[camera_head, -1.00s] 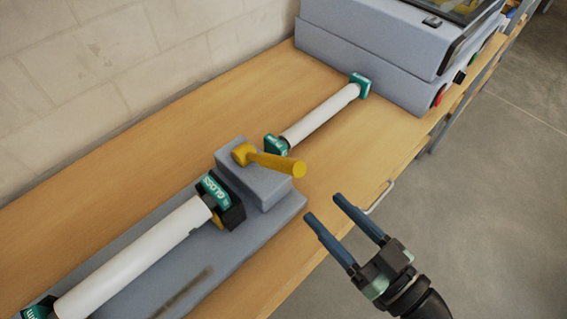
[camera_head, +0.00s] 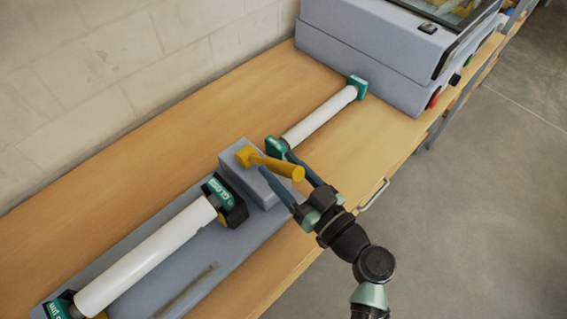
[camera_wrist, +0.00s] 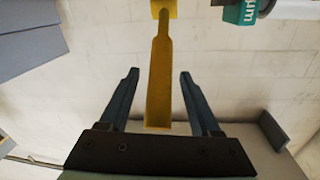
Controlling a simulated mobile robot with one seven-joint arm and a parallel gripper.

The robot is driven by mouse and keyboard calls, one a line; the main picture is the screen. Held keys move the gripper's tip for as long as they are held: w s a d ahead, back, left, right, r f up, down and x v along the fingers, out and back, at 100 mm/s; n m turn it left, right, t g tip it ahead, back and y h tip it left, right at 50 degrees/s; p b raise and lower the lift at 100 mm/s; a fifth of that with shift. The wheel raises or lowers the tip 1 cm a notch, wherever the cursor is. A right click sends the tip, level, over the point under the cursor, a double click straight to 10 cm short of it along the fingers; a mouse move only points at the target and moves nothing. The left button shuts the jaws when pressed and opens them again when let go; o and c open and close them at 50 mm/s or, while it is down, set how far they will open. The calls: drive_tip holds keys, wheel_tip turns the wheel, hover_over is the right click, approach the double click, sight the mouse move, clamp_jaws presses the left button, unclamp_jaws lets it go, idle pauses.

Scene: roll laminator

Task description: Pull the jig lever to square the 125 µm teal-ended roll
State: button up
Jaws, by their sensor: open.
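The yellow jig lever (camera_head: 278,166) sits on the grey block of the jig (camera_head: 238,178) in the head view. My gripper (camera_head: 278,174) is open, with its blue fingers around the lever's handle end. In the wrist view the lever (camera_wrist: 160,75) runs between the two open fingers (camera_wrist: 155,95), with gaps on both sides. Another white teal-ended roll (camera_head: 318,118) lies behind the jig. I cannot read a thickness on either.
A grey laminator (camera_head: 375,50) stands at the back of the wooden bench (camera_head: 235,100), with a red button on its side. A light block wall borders the bench's left. A metal drawer handle (camera_head: 374,194) sticks out from the bench's front edge.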

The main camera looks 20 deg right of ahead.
clamp_jaws()
idle(0.3)
idle(1.1)
